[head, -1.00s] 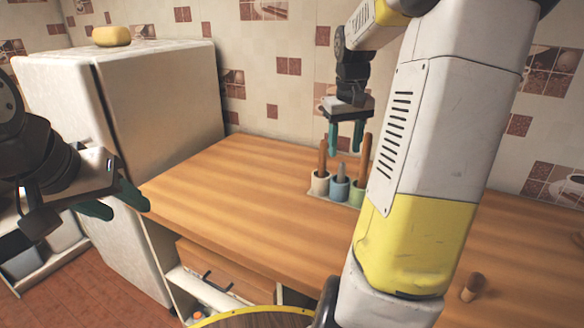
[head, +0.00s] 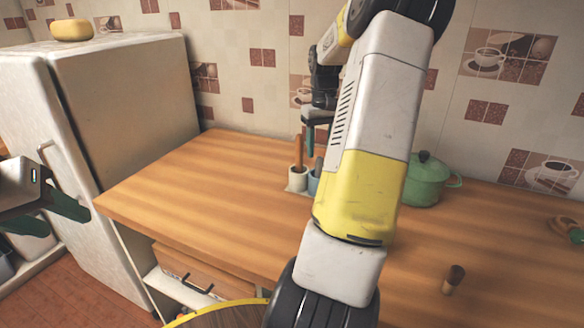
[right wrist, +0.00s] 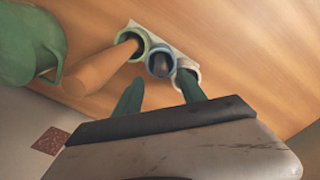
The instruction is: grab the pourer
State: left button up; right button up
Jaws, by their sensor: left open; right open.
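I cannot tell for sure which thing is the pourer. A small grey piece stands in the blue cup (head: 314,185) of a three-cup holder on the counter; it also shows in the right wrist view (right wrist: 160,64). A small brown piece with a dark top (head: 453,280) stands alone at the right. My right gripper (head: 318,138) is open above the holder, partly hidden by my right arm. In the right wrist view its fingers (right wrist: 160,92) appear below the cups, one overlapping the white cup. My left gripper (head: 62,207) is open and empty at the left edge, away from the counter.
A green pot (head: 428,182) stands right of my right arm. A fridge (head: 130,95) borders the counter's left end. The left counter (head: 200,190) is clear.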

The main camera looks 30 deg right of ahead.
aim_at(320, 158)
jog(key=f, duration=0.6)
jog(key=shift+s+a, duration=0.15)
jog(key=shift+s, duration=0.1)
grip_shut()
